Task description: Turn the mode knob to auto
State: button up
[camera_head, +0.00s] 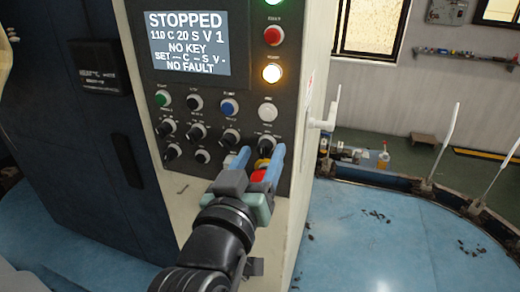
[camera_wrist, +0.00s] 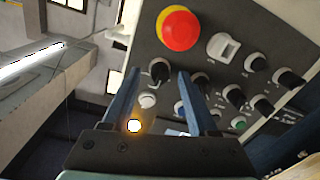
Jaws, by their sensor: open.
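A black knob (camera_head: 267,142) with a light pointer mark sits at the right of the control panel (camera_head: 175,105). In the wrist view, which is turned over, this knob (camera_wrist: 159,72) appears between my fingertips. Its label is too small to read, so I cannot confirm it is the mode knob. My gripper (camera_head: 259,150) is open, with its blue fingers pointing at the panel on either side of the knob. I cannot tell whether they touch it. The screen (camera_head: 187,42) reads STOPPED, NO KEY and NO FAULT.
A red emergency button on yellow (camera_wrist: 181,29) sits close below the knob, partly hidden in the head view. A white button (camera_head: 267,110) and a lit amber lamp (camera_head: 271,73) are above. Several other knobs lie left. A white lever (camera_head: 327,122) projects from the machine's right side.

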jog(key=shift+w+d, duration=0.1)
jog(key=shift+w, duration=0.1)
jog(key=shift+c, duration=0.2)
grip_shut()
